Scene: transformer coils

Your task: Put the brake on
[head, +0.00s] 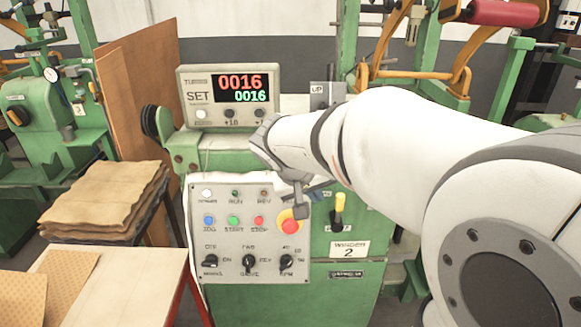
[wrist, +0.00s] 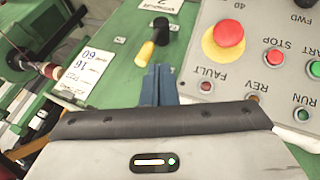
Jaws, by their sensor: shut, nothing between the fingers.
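A short lever with a yellow grip (head: 339,202) and a black lower part stands on the green front of the winder, right of the control panel. It looks roughly upright in the head view. The lever also shows in the wrist view (wrist: 146,53), just beyond my fingertips. No brake label is readable on it. My gripper (wrist: 158,72) is shut and empty, its blue-grey fingers together, pointing towards the lever with a visible gap. In the head view my gripper (head: 300,205) hangs in front of the panel's upper right, left of the lever.
The control panel (head: 230,235) has buttons, black selector knobs and a red emergency stop (head: 289,225) close to my gripper. A counter box (head: 229,96) above shows 0016 twice. In the wrist view a written card (wrist: 86,73) lies left of the lever. Stacked brown sheets (head: 105,200) stand left.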

